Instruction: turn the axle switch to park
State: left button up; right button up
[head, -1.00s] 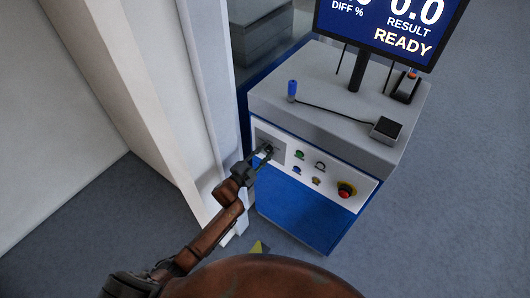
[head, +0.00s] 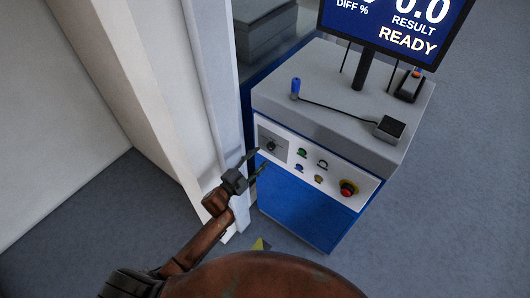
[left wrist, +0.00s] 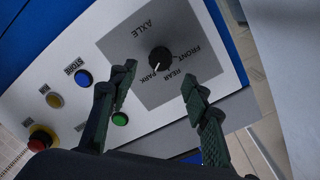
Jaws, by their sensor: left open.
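The axle switch is a round black knob (left wrist: 160,60) on a grey plate (left wrist: 135,40) marked AXLE, with FRONT, REAR and PARK labels. Its white pointer line points toward the word PARK in the left wrist view. In the head view the knob (head: 271,146) sits at the left of the white control panel (head: 328,185). My left gripper (head: 260,160) is open and empty, just in front of the plate and apart from the knob. In the left wrist view its two fingers (left wrist: 159,77) stand apart on either side below the knob. My right gripper is out of view.
Several coloured buttons and a red emergency stop (head: 348,188) sit right of the switch. A blue-handled item (head: 295,88) and a black box (head: 390,129) joined by a cable lie on the cabinet top. The monitor (head: 385,28) reads READY. A white pillar (head: 215,90) stands close left.

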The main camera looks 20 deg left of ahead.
pick_arm(q)
jog(key=v, duration=0.5)
jog(key=shift+s+a, duration=0.1)
jog(key=shift+s, duration=0.05)
